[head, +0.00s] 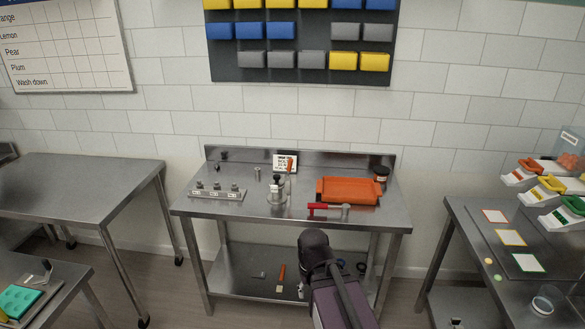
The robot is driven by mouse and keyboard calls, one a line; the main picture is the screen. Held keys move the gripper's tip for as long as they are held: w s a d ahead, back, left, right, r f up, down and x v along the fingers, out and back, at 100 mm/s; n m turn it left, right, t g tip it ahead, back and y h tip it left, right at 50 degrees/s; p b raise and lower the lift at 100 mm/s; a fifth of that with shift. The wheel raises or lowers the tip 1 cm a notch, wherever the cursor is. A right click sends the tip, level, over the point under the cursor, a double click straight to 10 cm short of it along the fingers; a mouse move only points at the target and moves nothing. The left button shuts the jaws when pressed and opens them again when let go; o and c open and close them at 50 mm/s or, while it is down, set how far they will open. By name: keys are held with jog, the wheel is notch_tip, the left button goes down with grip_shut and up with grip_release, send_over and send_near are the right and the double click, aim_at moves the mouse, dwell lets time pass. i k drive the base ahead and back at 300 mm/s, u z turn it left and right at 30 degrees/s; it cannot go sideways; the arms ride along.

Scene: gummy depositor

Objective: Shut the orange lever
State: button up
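An orange lever (528,165) shows on the farthest of three white dispensers at the right edge of the head view. This dispenser (518,176) stands on the right-hand metal table. The lever is small in the picture, and I cannot tell whether it is open or shut. My arm (315,246) rises from the bottom of the view in front of the middle bench, well left of the lever. My gripper's fingers do not show.
Dispensers with a yellow lever (551,183) and a green lever (574,204) stand nearer. Several framed cards lie on the right table (478,226). The middle bench (240,212) holds an orange tray (349,190) and a red-handled part (318,207). Floor shows between the tables.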

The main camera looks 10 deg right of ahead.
aim_at(290, 161)
jog(key=z, duration=0.35)
jog(key=i, duration=1.2)
jog(key=z, duration=0.2)
